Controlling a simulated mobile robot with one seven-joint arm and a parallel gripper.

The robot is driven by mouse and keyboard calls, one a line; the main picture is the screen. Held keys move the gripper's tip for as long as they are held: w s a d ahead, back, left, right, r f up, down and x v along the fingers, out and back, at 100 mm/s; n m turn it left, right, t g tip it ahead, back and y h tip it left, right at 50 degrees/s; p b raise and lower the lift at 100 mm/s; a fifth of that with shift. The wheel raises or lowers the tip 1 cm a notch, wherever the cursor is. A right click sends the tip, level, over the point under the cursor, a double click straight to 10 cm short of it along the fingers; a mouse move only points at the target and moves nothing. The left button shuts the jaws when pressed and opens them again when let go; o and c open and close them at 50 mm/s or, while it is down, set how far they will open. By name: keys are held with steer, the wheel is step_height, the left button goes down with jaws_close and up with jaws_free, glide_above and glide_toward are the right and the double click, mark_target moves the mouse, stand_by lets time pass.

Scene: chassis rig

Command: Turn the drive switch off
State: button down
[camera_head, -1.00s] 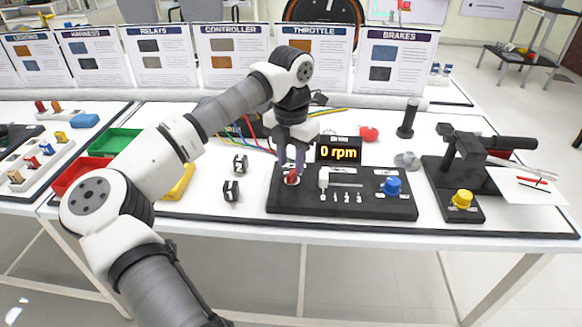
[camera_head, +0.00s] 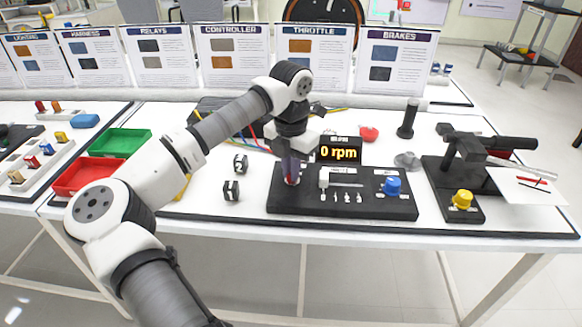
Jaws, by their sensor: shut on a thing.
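The drive switch (camera_head: 292,180) is a red knob at the left end of the black control panel (camera_head: 312,209). My gripper (camera_head: 291,176) points down over it from above, with its fingers shut on the red knob. The fingers cover most of the knob, so its turned position cannot be told. The display (camera_head: 340,151) behind the panel reads "0 rpm". A white slider (camera_head: 323,179) and a blue knob (camera_head: 392,186) are on the same panel, to the right of the gripper.
A yellow knob (camera_head: 462,199) on a black stand is to the right. Green (camera_head: 120,143) and red (camera_head: 84,176) trays are further left. A grey knob (camera_head: 407,161) and a red one (camera_head: 369,134) lie behind the panel.

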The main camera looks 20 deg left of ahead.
steer(key=shift+n, duration=0.3)
steer(key=n+b, duration=0.2)
steer(key=n, duration=0.3)
steer(key=shift+d+f+n+b, duration=0.1)
steer(key=shift+n+b, duration=0.2)
steer(key=shift+b, duration=0.05)
steer(key=n+b, duration=0.1)
steer(key=n, duration=0.4)
steer(key=shift+w+d+n+b, duration=0.1)
steer(key=shift+d+n+b, duration=0.05)
steer(key=shift+n+b, duration=0.25)
steer(key=c, duration=1.5)
jaws_free()
steer(key=shift+r, duration=0.2)
step_height(320, 180, up, 14)
steer(key=p, duration=0.1)
steer(key=shift+f, duration=0.2)
